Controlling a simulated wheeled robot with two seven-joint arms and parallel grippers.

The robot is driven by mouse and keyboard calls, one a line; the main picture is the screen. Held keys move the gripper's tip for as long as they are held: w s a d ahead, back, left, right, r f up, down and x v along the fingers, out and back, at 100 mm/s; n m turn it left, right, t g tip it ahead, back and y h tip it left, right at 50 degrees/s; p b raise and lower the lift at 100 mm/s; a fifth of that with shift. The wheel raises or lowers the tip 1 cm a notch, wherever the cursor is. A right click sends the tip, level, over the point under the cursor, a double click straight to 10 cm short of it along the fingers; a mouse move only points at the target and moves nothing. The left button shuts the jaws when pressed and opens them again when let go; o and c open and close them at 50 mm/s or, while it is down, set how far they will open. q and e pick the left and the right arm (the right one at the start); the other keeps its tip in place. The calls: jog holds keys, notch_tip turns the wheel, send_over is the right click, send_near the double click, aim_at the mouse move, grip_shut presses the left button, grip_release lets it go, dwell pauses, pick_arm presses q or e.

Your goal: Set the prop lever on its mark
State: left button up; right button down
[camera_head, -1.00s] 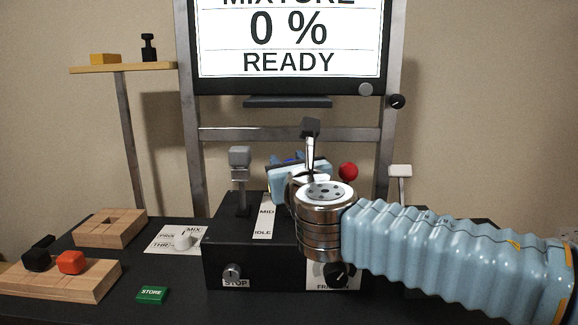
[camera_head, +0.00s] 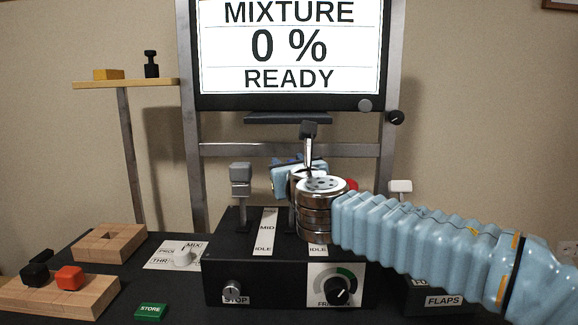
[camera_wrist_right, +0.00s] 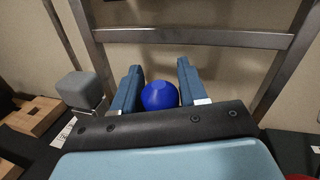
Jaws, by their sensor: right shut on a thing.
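The prop lever's round blue knob (camera_wrist_right: 159,97) sits between the two fingers of my right gripper (camera_wrist_right: 157,80) in the right wrist view. The fingers are shut on it. In the head view my right gripper (camera_head: 298,165) is over the black lever box (camera_head: 220,275), and my wrist hides most of the lever. White scale strips with MID (camera_head: 267,228) and IDLE marks lie along the box top. My wrist covers part of the right strip (camera_head: 318,249). My left gripper is not in view.
A grey-knobbed lever (camera_head: 240,180) stands left of my gripper, and a red knob (camera_head: 352,185) shows partly behind my wrist. A white-knobbed lever (camera_head: 400,187) is to the right. The screen (camera_head: 289,45) reads MIXTURE 0 % READY. Wooden blocks and a green STORE button (camera_head: 150,311) are left.

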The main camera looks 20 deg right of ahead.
jog(key=shift+w+d+f, duration=0.2)
jog(key=shift+f, duration=0.25)
jog(key=c, duration=1)
grip_release()
jog(key=shift+o, duration=1.1)
jog(key=shift+w+f, duration=0.15)
jog(key=s, duration=0.9)
jog(key=s+b, duration=0.1)
jog(key=s, duration=0.4)
jog(key=shift+a+r, duration=0.25)
jog(key=shift+a, duration=0.15)
